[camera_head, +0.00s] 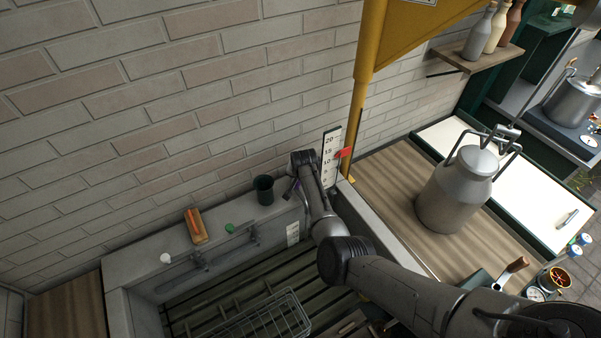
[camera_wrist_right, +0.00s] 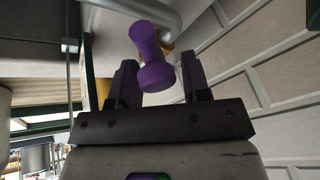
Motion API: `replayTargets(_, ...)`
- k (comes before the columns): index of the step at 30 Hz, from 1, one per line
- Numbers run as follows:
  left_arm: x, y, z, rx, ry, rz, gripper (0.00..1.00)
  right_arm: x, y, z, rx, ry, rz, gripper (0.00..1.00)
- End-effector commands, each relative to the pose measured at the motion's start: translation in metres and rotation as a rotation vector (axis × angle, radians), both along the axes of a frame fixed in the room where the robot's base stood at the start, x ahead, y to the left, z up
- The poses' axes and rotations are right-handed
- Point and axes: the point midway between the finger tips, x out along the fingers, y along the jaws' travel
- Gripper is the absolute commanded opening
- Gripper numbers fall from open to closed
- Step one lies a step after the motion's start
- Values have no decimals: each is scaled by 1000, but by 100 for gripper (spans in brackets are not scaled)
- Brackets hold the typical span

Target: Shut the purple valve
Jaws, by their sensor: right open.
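The purple valve handle (camera_wrist_right: 152,58) shows in the right wrist view as a short knobbed bar below a grey pipe (camera_wrist_right: 160,14). It lies between the two fingers of my right gripper (camera_wrist_right: 158,80). The fingers are open, with a gap seen on the handle's right side; I cannot tell whether the left finger touches it. In the head view my right gripper (camera_head: 294,189) is at the wall ledge, left of the scale board, and my arm hides most of the valve there. Whether the valve is open or shut cannot be told. My left gripper is not in view.
A dark cup (camera_head: 264,190) stands just left of my right gripper. A scale board (camera_head: 331,150) with a red flag stands to its right. Taps with a green knob (camera_head: 230,228) and a white knob (camera_head: 165,258) line the trough. A milk can (camera_head: 455,195) stands on the right counter.

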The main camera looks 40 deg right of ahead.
Motion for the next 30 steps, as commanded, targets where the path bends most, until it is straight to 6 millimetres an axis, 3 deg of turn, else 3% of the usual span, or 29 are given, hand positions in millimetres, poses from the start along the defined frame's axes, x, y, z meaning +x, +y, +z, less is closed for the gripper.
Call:
replayTargets(8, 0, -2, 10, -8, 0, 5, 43, -11, 7, 29, -1, -2, 0, 43)
replayTargets(21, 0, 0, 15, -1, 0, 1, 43, -38, 22, 96, -2, -3, 0, 43)
replayTargets(30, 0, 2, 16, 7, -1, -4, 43, -48, 29, 120, 0, -1, 1, 43)
